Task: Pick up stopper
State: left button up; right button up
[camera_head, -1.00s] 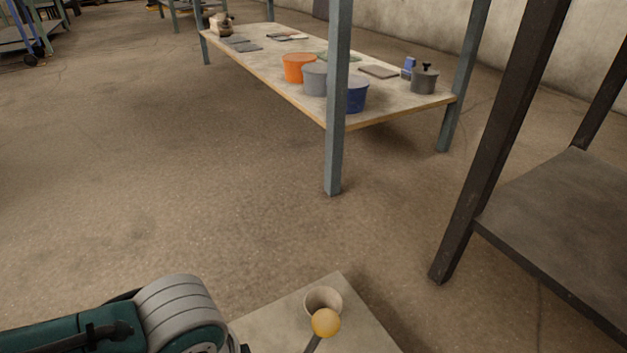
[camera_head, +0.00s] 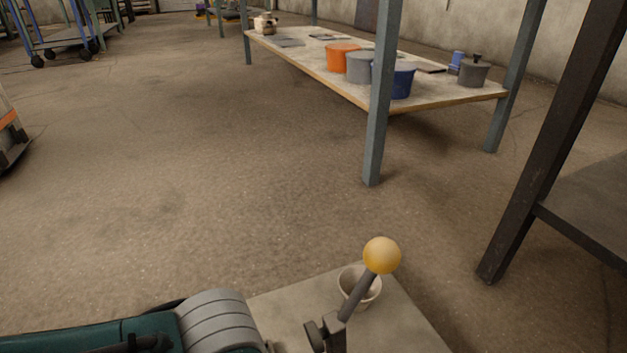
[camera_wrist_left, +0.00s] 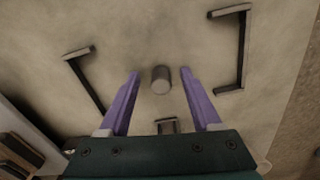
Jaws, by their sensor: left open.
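In the left wrist view, a short grey cylinder (camera_wrist_left: 161,80), which looks like the stopper, stands on a pale flat surface. My left gripper (camera_wrist_left: 161,74) is open, its two purple fingers pointing toward the cylinder, one on each side in the picture. Nothing is held between them, and the gap in depth is hard to judge. In the head view my left arm comes in from the lower left, and its fingers are out of sight. My right gripper is not in view.
A pale cup (camera_head: 352,279) stands on a pale top (camera_head: 290,302), partly behind a yellow-balled rod (camera_head: 382,256). A low table (camera_head: 440,94) with pots stands beyond. A dark frame (camera_head: 545,165) is at right.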

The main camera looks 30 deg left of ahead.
pick_arm(q)
jog(key=shift+w+r, duration=0.1)
jog(key=shift+w, duration=0.05)
jog(key=shift+c, duration=0.3)
grip_shut()
